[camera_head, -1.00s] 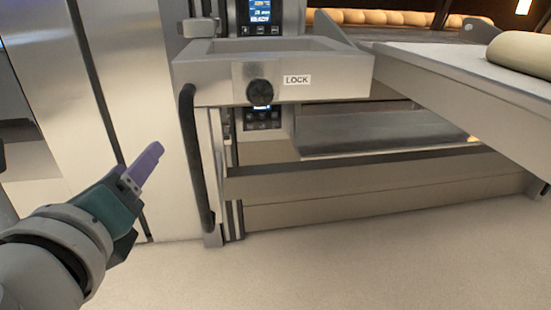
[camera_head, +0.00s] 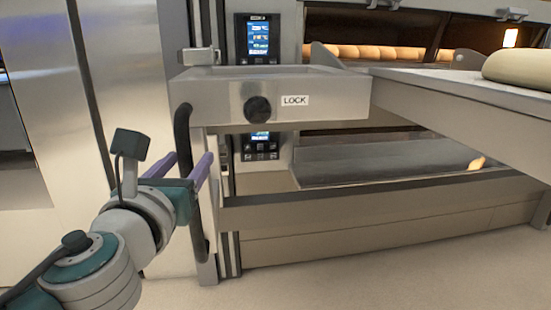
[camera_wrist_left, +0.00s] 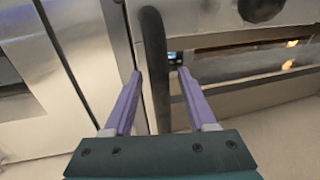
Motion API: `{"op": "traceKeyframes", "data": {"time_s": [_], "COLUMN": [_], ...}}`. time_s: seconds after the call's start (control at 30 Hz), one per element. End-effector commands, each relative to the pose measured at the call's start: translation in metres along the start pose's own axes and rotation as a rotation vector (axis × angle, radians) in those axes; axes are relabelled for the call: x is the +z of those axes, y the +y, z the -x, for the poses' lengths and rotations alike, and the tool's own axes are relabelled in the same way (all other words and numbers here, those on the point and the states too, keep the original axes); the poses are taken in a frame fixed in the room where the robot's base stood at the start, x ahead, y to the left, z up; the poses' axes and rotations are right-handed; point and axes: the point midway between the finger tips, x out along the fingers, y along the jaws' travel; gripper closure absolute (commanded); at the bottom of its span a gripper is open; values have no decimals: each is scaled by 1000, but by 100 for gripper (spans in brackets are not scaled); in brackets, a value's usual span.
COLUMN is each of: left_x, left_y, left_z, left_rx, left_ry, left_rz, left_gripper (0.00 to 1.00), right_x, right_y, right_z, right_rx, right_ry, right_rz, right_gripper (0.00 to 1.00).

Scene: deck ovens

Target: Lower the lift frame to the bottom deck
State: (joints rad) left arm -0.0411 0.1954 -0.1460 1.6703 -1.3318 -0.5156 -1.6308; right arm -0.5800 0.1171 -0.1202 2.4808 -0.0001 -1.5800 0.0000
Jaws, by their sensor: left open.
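The lift frame (camera_head: 215,97) is a grey metal box with a black knob (camera_head: 257,109) and a LOCK label. A black vertical handle (camera_head: 183,128) hangs on its left side. My left gripper (camera_head: 190,165) is open at the handle, with a purple finger on either side of it. In the left wrist view the handle (camera_wrist_left: 155,60) runs between the two open fingers (camera_wrist_left: 158,80), apparently not gripped. My right gripper is not in view.
A loading board (camera_head: 450,95) with a pale dough roll (camera_head: 520,68) on it extends at the right. Control panels (camera_head: 258,38) with lit screens stand behind the frame. A smooth metal cabinet (camera_head: 120,90) is at the left. The floor in front is clear.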

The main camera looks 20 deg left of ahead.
Motion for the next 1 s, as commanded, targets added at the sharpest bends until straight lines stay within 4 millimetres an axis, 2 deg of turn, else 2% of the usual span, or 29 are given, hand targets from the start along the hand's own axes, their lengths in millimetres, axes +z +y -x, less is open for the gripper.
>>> {"op": "traceKeyframes", "data": {"time_s": [0.23,0.73,1.0], "left_x": [0,0,0], "left_y": [0,0,0], "left_z": [-1,-1,0], "left_rx": [1,1,1], "left_ry": [0,0,0], "left_rz": [0,1,1], "left_gripper": [43,99,100], "right_x": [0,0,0], "right_y": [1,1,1], "right_z": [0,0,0], "right_rx": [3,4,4], "right_ry": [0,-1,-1], "right_rz": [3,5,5], "right_gripper": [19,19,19]}}
